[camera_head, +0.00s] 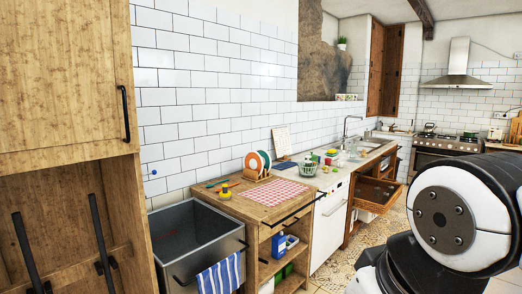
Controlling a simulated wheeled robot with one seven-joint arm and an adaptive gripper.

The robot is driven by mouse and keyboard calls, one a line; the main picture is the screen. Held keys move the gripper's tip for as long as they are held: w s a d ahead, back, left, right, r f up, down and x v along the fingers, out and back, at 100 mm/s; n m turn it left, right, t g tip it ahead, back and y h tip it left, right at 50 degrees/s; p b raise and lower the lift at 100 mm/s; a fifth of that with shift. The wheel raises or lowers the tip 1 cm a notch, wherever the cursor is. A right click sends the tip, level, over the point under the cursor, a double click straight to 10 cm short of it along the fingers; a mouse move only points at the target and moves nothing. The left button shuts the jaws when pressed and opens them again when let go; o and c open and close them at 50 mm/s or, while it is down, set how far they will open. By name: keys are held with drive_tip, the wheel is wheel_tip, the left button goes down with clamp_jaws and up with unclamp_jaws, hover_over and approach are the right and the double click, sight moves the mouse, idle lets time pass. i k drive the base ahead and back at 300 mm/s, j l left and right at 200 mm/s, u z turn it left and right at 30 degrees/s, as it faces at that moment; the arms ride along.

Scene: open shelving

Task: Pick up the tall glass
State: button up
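On the far part of the counter, small clear objects (341,158) stand near the sink. They look like glassware, but they are too small to tell whether one is the tall glass. A part of my own arm, white and black, fills the lower right of the view and hides what is behind it. My gripper is not in view, so I cannot see what it holds.
A wooden counter (292,210) bears a checked cloth (276,191) and a rack of plates (258,164). A wooden drawer (376,192) stands open beyond the white appliance (328,228). A grey open bin (190,240) and a wooden cabinet (65,70) are nearer, at left.

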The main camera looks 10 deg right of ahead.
sight(353, 149)
drive_tip(key=i+l+z, duration=0.4)
drive_tip(key=z, duration=0.15)
drive_tip(key=i+l+z, duration=0.3)
drive_tip(key=i+z, duration=0.15)
drive_tip(key=i+l+z, duration=0.1)
drive_tip(key=i+z, duration=0.3)
drive_tip(key=i, duration=0.15)
drive_tip(key=i+z, duration=0.45)
drive_tip(key=i+u, duration=0.1)
drive_tip(key=i, duration=0.85)
drive_tip(key=i+l+u, duration=0.1)
drive_tip(key=i, duration=0.9)
drive_tip(key=i+j+u, duration=0.1)
drive_tip(key=i+u, duration=0.3)
drive_tip(key=i, duration=0.25)
drive_tip(key=i+l+u, duration=0.1)
drive_tip(key=i+u, duration=0.25)
drive_tip(key=i, duration=0.3)
drive_tip(key=i+l+u, duration=0.25)
drive_tip(key=i+u, duration=0.15)
drive_tip(key=i, duration=0.25)
drive_tip(key=i+l+u, duration=0.1)
drive_tip(key=i+u, duration=0.4)
drive_tip(key=i, duration=0.35)
